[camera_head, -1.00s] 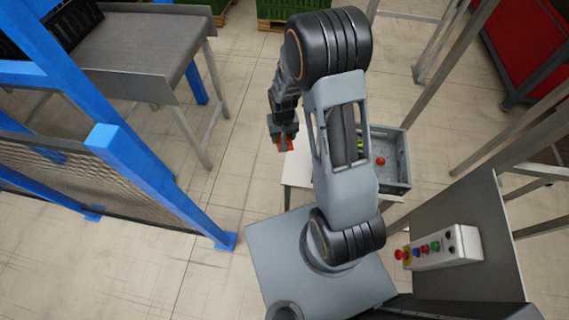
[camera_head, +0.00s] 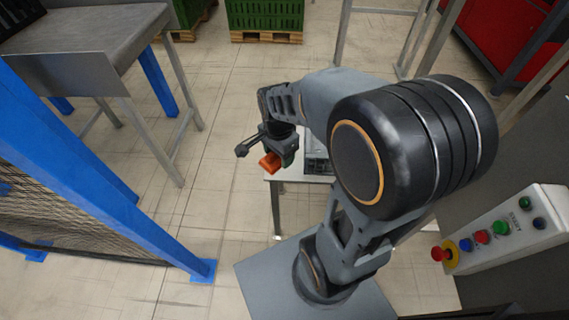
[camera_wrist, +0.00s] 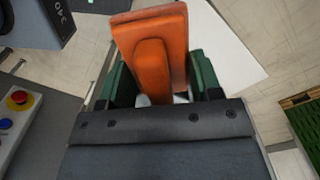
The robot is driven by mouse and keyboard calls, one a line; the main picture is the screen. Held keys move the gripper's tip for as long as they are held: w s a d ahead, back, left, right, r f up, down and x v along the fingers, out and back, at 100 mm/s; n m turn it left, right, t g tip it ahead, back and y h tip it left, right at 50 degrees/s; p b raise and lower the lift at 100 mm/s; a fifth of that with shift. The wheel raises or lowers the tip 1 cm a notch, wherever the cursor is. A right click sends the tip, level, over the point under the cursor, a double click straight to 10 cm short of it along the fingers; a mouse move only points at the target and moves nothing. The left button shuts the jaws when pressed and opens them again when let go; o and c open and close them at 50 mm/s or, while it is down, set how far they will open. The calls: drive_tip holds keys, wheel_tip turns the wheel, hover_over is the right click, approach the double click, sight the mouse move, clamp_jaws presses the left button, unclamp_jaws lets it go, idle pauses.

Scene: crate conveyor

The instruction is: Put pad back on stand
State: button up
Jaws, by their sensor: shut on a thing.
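An orange pad (camera_head: 270,163) is held in my gripper (camera_head: 279,152), in the air beside the left end of a small white table (camera_head: 284,173). In the wrist view the orange pad (camera_wrist: 152,50) sticks out beyond the green fingers of my gripper (camera_wrist: 158,82), one on each side of it. The fingers are shut on it. A white surface (camera_wrist: 228,45) shows to its right there. I cannot tell which thing is the pad's stand. My arm hides much of the white table.
A grey crate (camera_head: 318,160) is mostly hidden behind my arm. A control box with coloured buttons (camera_head: 500,235) is at the right. A blue-framed mesh fence (camera_head: 75,200) and a grey metal table (camera_head: 90,45) are at the left. Open floor lies between them and the white table.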

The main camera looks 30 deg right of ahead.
drive_tip(key=shift+s+f, duration=0.1)
drive_tip(key=shift+f, duration=0.35)
drive_tip(key=shift+d+f+m+b, duration=0.15)
drive_tip(key=shift+d+m+b, duration=0.05)
drive_tip(key=shift+m+b, duration=0.15)
drive_tip(key=w+d+f+b, duration=0.1)
drive_tip(key=w+d+f, duration=0.1)
drive_tip(key=w+f, duration=0.1)
drive_tip(key=w+d+f, duration=0.2)
drive_tip(key=w, duration=0.2)
drive_tip(key=w+d+f+b, duration=0.1)
drive_tip(key=w+d+f, duration=0.2)
drive_tip(key=shift+w+f+b, duration=0.3)
drive_tip(key=shift+w+f, duration=0.05)
drive_tip(key=shift+w+d+f, duration=0.15)
drive_tip(key=shift+f, duration=0.05)
drive_tip(key=shift+w+d+f+b, duration=0.15)
drive_tip(key=shift+f+b, duration=0.3)
drive_tip(key=shift+f, duration=1.25)
